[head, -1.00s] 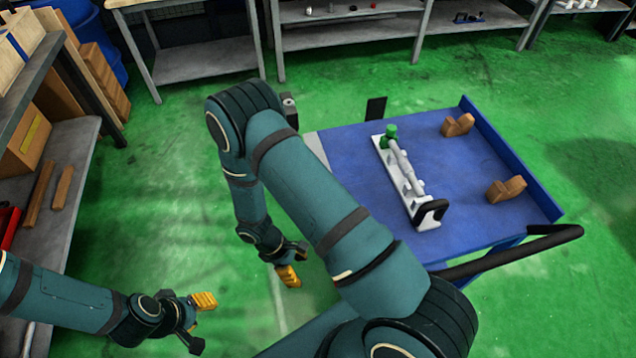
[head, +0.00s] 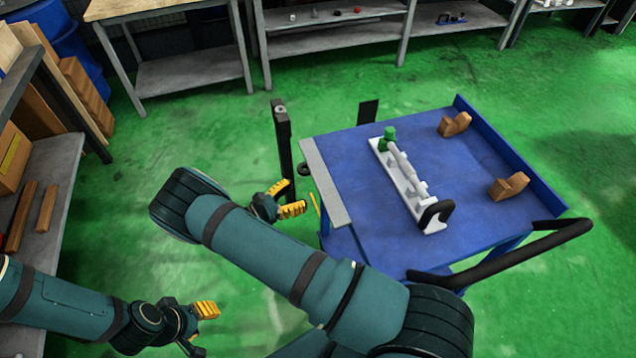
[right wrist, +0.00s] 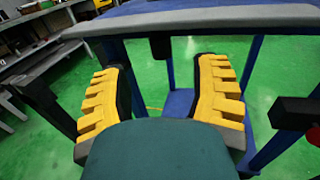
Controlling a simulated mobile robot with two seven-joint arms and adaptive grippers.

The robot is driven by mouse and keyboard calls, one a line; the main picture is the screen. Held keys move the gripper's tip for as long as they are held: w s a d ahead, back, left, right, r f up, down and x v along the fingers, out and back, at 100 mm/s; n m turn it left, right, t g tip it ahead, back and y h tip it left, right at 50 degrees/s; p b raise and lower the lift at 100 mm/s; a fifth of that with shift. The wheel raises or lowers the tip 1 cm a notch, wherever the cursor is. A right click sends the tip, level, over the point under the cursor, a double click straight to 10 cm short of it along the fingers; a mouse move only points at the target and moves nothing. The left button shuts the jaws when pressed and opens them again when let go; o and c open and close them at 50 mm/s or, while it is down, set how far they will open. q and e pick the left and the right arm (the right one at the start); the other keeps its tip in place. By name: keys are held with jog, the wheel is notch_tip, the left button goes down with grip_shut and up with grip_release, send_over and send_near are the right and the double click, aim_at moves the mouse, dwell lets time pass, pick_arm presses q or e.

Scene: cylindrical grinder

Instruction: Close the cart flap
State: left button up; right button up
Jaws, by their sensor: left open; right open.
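The blue cart (head: 345,155) stands right of centre in the head view. A light grey strip (head: 325,183), probably its flap, runs along the cart's left edge and looks roughly level with the top. In the right wrist view the grey strip (right wrist: 200,19) crosses the top, beyond the fingertips. My right gripper (head: 287,198) is open and empty, just left of the strip and apart from it; its yellow fingers also show in the right wrist view (right wrist: 163,72). My left gripper (head: 200,328) is open and empty at lower left, far from the cart.
A dark upright post (head: 283,140) stands close to the cart's left edge. A white fixture with a shaft (head: 405,180) and brown blocks (head: 508,187) sit on the cart. A black handle (head: 510,250) juts at its front. Shelving lines the back and left; green floor is free between.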

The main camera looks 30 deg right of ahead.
aim_at(318, 183)
jog(key=d, duration=0.8)
jog(key=shift+w, duration=0.1)
jog(key=shift+a, duration=0.1)
grip_shut()
